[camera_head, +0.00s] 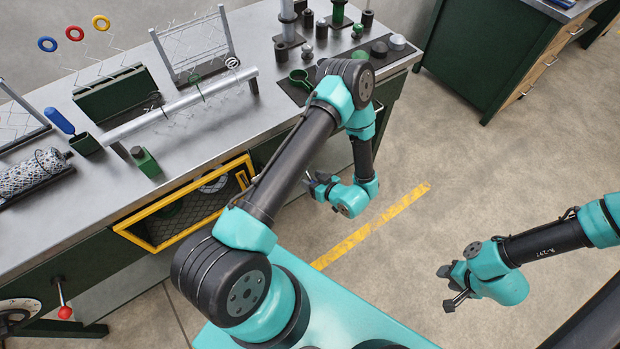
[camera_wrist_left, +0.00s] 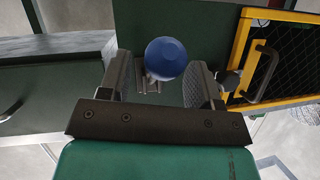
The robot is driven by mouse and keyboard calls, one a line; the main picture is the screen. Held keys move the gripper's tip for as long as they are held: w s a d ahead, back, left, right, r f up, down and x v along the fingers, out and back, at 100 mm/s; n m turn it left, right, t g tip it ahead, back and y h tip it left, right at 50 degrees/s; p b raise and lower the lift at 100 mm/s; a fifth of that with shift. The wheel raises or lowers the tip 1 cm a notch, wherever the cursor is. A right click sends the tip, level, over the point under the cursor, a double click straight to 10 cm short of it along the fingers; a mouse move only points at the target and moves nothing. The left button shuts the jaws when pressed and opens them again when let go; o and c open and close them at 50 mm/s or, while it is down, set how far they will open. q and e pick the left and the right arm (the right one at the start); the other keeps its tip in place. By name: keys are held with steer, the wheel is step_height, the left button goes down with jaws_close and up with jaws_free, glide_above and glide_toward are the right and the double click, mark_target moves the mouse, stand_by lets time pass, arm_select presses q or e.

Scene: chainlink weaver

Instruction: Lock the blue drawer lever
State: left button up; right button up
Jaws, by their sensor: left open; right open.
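The blue drawer lever shows in the left wrist view as a round blue knob (camera_wrist_left: 167,58) in front of a small metal bracket (camera_wrist_left: 148,84) on a dark green panel. My left gripper (camera_wrist_left: 160,70) is open, with one finger on each side of the knob in that view. I cannot tell whether either finger touches it. In the head view my left gripper (camera_head: 320,186) is by the bench front, and I cannot make out the blue knob there. My right gripper (camera_head: 455,288) is open and empty over the floor at the lower right.
A yellow-framed mesh front (camera_head: 150,246) with a dark handle (camera_wrist_left: 265,72) is beside the lever. The bench top (camera_head: 115,195) carries rods, stands and coloured rings. A red-knobbed lever (camera_head: 64,312) is at lower left. Floor around my right gripper is clear.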

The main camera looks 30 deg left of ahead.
arm_select(q)
steer(key=shift+x, duration=0.9)
jaws_close()
